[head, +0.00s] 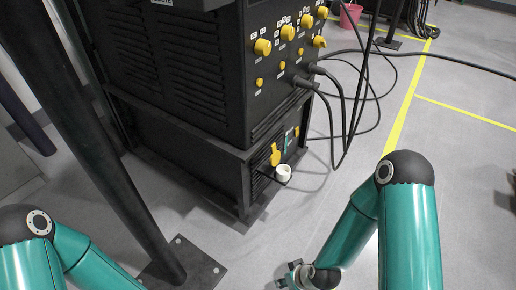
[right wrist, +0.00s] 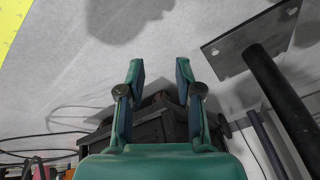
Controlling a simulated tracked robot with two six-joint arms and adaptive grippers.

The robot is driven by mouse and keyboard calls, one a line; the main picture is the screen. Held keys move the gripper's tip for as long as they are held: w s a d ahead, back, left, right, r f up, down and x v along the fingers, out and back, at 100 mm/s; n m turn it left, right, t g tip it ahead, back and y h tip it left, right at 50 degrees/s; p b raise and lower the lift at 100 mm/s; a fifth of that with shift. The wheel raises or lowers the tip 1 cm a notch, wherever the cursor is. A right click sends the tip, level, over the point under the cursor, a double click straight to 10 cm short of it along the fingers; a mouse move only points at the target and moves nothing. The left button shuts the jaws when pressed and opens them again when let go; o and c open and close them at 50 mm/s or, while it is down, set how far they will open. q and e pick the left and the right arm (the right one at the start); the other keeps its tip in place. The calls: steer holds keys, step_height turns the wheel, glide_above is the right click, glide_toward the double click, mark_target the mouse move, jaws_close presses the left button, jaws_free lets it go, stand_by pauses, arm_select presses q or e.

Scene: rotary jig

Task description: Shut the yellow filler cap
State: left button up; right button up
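The yellow filler cap (head: 275,155) is on the front of the lower black unit, just above and left of a white round neck or cup (head: 283,173). The cap looks raised, standing clear of the white opening. My right gripper (head: 293,278) is low at the bottom edge of the head view, in front of the unit and well apart from the cap. In the right wrist view its two fingers (right wrist: 160,82) are spread with nothing between them. I cannot make out the cap in that view. My left arm shows at bottom left of the head view, its gripper out of frame.
The black machine (head: 180,75) carries yellow knobs (head: 288,33) and plugged black cables (head: 345,120) hanging at its right. A dark post (head: 115,165) on a floor plate (head: 205,270) stands left. Grey floor is free at right, with yellow lines and a pink bucket (head: 350,15).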

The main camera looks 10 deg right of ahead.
mark_target(275, 155)
steer(key=w+d+n+t+h, duration=0.1)
steer(key=w, duration=0.2)
steer(key=w+d+r+n+t+h, duration=0.1)
steer(key=w+d, duration=0.1)
steer(key=w, duration=0.1)
steer(key=w+d+r+n+t+h, duration=0.1)
steer(key=w+d, duration=0.1)
steer(key=w, duration=0.1)
steer(key=shift+w+d+t, duration=0.1)
steer(key=shift+d+t, duration=0.05)
steer(key=shift+t, duration=0.15)
jaws_close()
steer(key=w+d+r+n+t+h+p, duration=0.3)
steer(key=w+r+n+t+h+p, duration=0.35)
steer(key=w+r, duration=0.7)
steer(key=s+a+r+n+t+p, duration=0.1)
steer(key=a+r, duration=0.3)
steer(key=a, duration=0.3)
steer(key=a+r+n+t+p, duration=0.1)
steer(key=a+r+n, duration=0.1)
steer(key=a+r, duration=0.35)
steer(key=b+x, duration=0.4)
steer(key=x, duration=0.5)
steer(key=shift+w+f+h, duration=0.2)
steer(key=shift+f+h, duration=0.1)
steer(key=shift+h, duration=0.15)
